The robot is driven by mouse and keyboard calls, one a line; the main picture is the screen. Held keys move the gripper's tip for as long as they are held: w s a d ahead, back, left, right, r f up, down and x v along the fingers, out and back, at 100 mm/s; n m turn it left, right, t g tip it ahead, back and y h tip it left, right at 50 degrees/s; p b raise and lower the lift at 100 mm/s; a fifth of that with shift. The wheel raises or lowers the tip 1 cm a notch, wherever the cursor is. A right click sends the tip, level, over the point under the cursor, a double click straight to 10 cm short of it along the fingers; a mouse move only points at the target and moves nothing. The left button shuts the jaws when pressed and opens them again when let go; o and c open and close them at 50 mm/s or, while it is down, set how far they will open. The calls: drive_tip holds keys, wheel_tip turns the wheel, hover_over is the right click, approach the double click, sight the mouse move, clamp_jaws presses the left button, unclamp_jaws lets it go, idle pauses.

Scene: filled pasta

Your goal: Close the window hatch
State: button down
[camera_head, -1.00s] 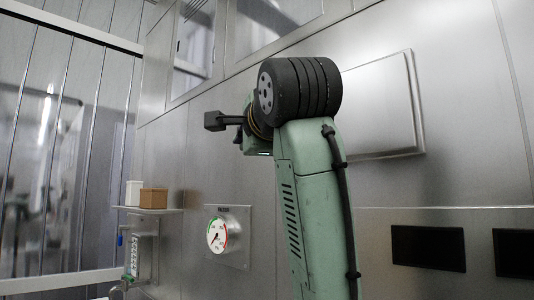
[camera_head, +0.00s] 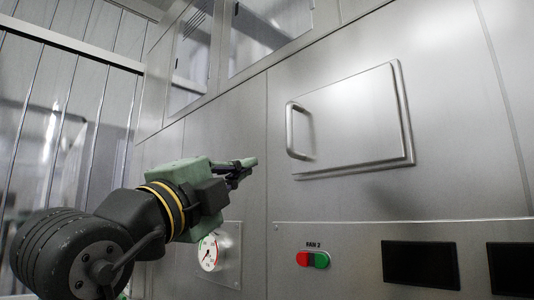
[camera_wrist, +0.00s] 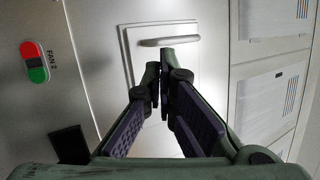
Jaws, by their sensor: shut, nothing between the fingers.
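The hatch (camera_head: 355,115) is a square metal panel on the steel wall, with a bar handle (camera_head: 290,132) on its left side. A raised frame shows along its right and bottom edges. I cannot tell whether it is fully flush. My gripper (camera_head: 247,163) is in front of the wall, left of and a little below the handle, apart from it. In the wrist view, my gripper (camera_wrist: 160,78) has its fingertips together with nothing between them. The handle (camera_wrist: 168,41) and the hatch (camera_wrist: 130,60) lie beyond the fingertips, the hatch partly hidden by the fingers.
A red and green FAN 2 switch (camera_head: 312,259) sits below the hatch, with dark panels (camera_head: 420,264) to its right. A round gauge (camera_head: 209,252) is below my gripper, partly covered by my arm. Glass windows (camera_head: 265,30) are above. The space before the hatch is clear.

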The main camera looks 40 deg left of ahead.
drive_tip(key=h+p, duration=0.1)
drive_tip(key=p, duration=0.5)
approach(288, 148)
drive_tip(key=shift+m, duration=0.3)
drive_tip(key=x, duration=0.5)
drive_tip(key=shift+w+r, duration=0.2)
drive_tip(key=shift+w+a+r, duration=0.15)
drive_tip(key=shift+w, duration=0.5)
drive_tip(key=shift+x, duration=0.9)
drive_tip(key=shift+r+p, duration=0.1)
drive_tip(key=shift+p, duration=0.2)
